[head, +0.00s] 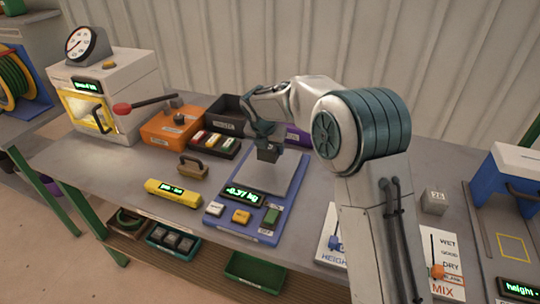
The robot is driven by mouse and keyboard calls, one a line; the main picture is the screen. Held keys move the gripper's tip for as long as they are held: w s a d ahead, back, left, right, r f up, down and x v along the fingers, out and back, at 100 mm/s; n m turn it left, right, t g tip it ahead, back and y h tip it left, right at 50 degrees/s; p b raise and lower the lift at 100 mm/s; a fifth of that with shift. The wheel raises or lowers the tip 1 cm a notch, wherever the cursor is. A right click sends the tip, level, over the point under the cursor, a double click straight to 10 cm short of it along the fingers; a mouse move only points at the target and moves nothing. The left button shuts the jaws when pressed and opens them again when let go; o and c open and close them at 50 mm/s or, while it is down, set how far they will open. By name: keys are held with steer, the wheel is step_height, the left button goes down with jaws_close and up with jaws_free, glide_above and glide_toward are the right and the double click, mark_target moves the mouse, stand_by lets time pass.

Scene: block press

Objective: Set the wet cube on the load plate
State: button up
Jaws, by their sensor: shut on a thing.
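My gripper (266,143) is shut on a dark grey cube (268,154), which I take to be the wet cube. The cube is at the back left part of the grey load plate (284,178) of the blue scale (236,222). I cannot tell whether the cube touches the plate or hangs just above it. The scale's green display (242,194) seems to read -0.37 kg. My forearm covers the area right of the plate.
A black tray (228,112), an orange box (170,127) and a rack of coloured pieces (215,143) stand left of the gripper. A yellow meter (173,193) and a wooden-handled tool (192,166) lie left of the scale. A grey cube (434,201) sits right of my arm.

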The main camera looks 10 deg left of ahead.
mark_target(269, 156)
steer(key=shift+f, duration=1.85)
steer(key=shift+f, duration=0.2)
steer(key=o, duration=1.4)
steer(key=v, duration=1.2)
steer(key=shift+r, duration=0.15)
